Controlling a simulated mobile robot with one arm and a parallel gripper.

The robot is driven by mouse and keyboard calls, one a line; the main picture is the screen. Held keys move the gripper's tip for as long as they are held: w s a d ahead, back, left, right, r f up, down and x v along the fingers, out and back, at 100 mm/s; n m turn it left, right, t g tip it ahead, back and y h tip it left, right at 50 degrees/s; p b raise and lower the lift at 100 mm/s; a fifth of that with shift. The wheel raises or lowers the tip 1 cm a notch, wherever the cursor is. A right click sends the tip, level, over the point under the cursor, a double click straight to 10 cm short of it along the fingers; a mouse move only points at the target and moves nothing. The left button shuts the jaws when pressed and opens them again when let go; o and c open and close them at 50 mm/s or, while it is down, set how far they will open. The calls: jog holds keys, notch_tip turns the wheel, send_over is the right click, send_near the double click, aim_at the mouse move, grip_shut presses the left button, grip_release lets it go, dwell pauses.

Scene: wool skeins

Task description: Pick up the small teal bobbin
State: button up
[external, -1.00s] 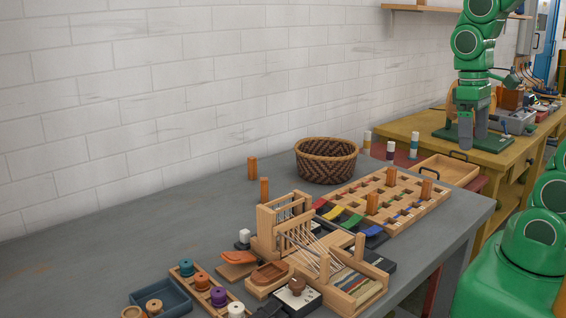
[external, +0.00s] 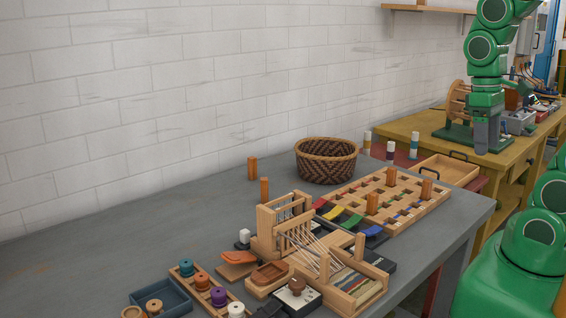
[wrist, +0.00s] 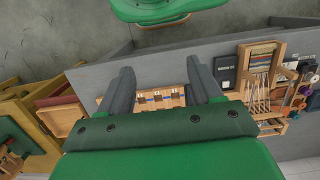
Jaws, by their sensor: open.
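The small teal bobbin (external: 186,267) stands at the far end of a wooden bobbin rack (external: 207,292) on the grey table, in the lower left of the external view. An orange-brown, a purple and a white bobbin stand in line with it. My gripper (external: 487,137) hangs pointing down at the upper right, far from the bobbin. In the wrist view my gripper (wrist: 160,76) shows two dark fingers spread apart with nothing held between them. Small coloured bobbins show at that view's right edge, too small to pick out the teal one surely.
A wooden loom (external: 315,255) stands right of the rack, and a blue tray (external: 174,307) lies left of it. A woven basket (external: 327,160), a slotted wooden board (external: 430,205) and upright orange blocks stand farther back. The grey table's left part is clear.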

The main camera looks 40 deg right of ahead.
notch_tip(320, 180, up, 5)
jog(key=w+a+r+m+y, duration=0.3)
jog(key=w+a+m+y, duration=0.15)
jog(key=w+a, duration=1.25)
jog(key=w+a+f+m+g+y, duration=0.3)
jog(key=w+a+m+y, duration=0.7)
jog(key=w+a, duration=1.65)
jog(key=t+h, duration=0.1)
send_near(187, 268)
jog(key=shift+w+m, duration=0.25)
jog(key=shift+w, duration=0.35)
jog(key=shift+s+a+f+h, duration=0.1)
jog(key=shift+a+f+h, duration=0.15)
jog(key=shift+a, duration=0.2)
jog(key=shift+x, duration=3.4)
jog(key=c, duration=1.1)
